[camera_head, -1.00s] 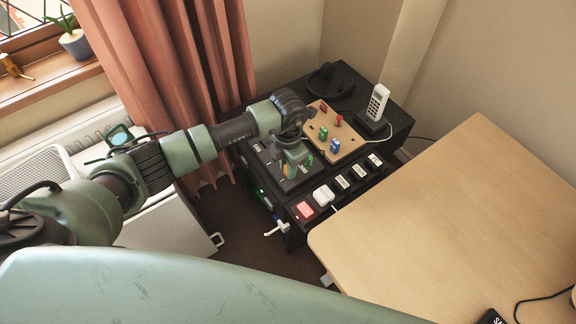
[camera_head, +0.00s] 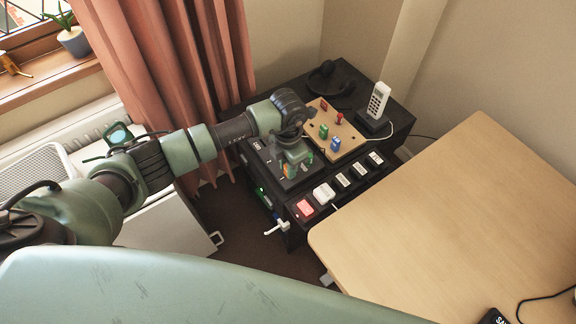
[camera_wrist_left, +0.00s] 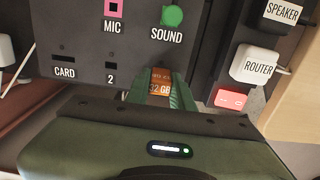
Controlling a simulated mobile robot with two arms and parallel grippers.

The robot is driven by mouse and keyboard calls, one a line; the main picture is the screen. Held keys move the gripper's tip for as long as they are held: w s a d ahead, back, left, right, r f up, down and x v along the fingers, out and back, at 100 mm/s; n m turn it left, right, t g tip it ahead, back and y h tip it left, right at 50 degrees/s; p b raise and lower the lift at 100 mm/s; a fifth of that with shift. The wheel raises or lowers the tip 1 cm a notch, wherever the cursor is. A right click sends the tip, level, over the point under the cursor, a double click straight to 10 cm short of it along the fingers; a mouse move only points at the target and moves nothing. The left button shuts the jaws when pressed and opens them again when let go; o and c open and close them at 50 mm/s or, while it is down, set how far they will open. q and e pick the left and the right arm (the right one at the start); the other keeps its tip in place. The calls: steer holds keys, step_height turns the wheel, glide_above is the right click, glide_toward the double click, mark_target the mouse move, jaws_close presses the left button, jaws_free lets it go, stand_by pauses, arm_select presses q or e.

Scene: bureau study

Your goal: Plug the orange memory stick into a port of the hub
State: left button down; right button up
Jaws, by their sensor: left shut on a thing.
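The orange memory stick (camera_wrist_left: 160,84), marked 32 GB, is held between the fingertips of my left gripper (camera_wrist_left: 164,92) in the left wrist view. The hub (camera_wrist_left: 78,38) is a dark panel with a pink MIC socket, a green SOUND socket, a CARD slot and a port marked 2. The stick's far end is at the hub face, right of port 2; I cannot tell whether it is inside a port. In the head view my left gripper (camera_head: 291,166) is over the hub (camera_head: 262,152) and hides part of it. My right gripper is not in view.
A wooden board (camera_head: 343,138) with coloured pieces and a white phone (camera_head: 377,103) stand behind on the black cabinet. A row of plugs, including a white ROUTER plug (camera_wrist_left: 254,64) and a red switch (camera_wrist_left: 230,99), lies right of the hub. A wooden desk (camera_head: 450,220) is at right.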

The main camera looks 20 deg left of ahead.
arm_select(q)
steer(key=c, duration=1.1)
jaws_free()
steer(key=shift+c, duration=0.2)
